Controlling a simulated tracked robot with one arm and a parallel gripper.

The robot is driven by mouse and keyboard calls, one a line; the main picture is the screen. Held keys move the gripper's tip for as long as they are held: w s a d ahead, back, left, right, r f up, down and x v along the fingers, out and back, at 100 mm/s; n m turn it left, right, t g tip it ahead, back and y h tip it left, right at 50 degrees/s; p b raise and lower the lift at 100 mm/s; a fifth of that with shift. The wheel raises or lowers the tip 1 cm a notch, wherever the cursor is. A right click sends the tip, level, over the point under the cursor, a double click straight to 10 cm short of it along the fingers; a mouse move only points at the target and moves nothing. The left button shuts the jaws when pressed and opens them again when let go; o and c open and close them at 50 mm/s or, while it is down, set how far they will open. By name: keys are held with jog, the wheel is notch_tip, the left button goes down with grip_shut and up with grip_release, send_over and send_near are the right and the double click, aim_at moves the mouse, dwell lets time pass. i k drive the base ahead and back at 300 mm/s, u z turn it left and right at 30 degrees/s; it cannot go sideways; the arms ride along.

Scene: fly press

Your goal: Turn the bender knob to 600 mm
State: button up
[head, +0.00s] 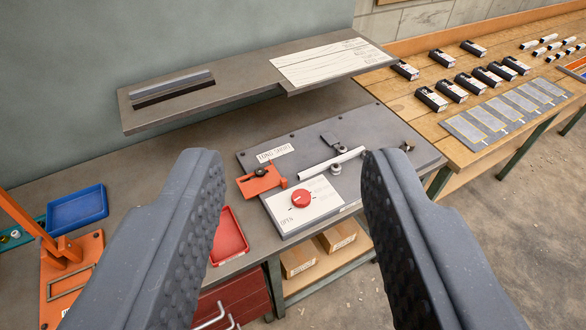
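The bender (372,180) is a dark grey plate on the bench, seen between and beyond my fingers. Its knob (301,198) is round and red, with a small light mark on top. The knob sits on a white dial card (318,212) near the plate's front edge; the word OPEN shows at the card's lower left. Other dial markings are too small to read. My gripper (288,210) is open and empty, its two dark ridged fingers wide apart. The knob lies in the gap between them in the picture, apart from both fingers.
A grey shelf (230,98) overhangs the bench behind. An orange stop block (262,183) and a pale rod (331,161) sit on the bender plate. A red tray (229,236) and a blue tray (77,208) lie left. A wooden bench (420,80) with boxes stands right.

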aim_at(302, 198)
jog(key=u, duration=0.05)
jog(key=i, duration=0.25)
jog(key=z, duration=0.1)
jog(key=k, duration=1.3)
jog(key=z, duration=0.45)
jog(key=i, duration=2.05)
jog(key=u, duration=0.35)
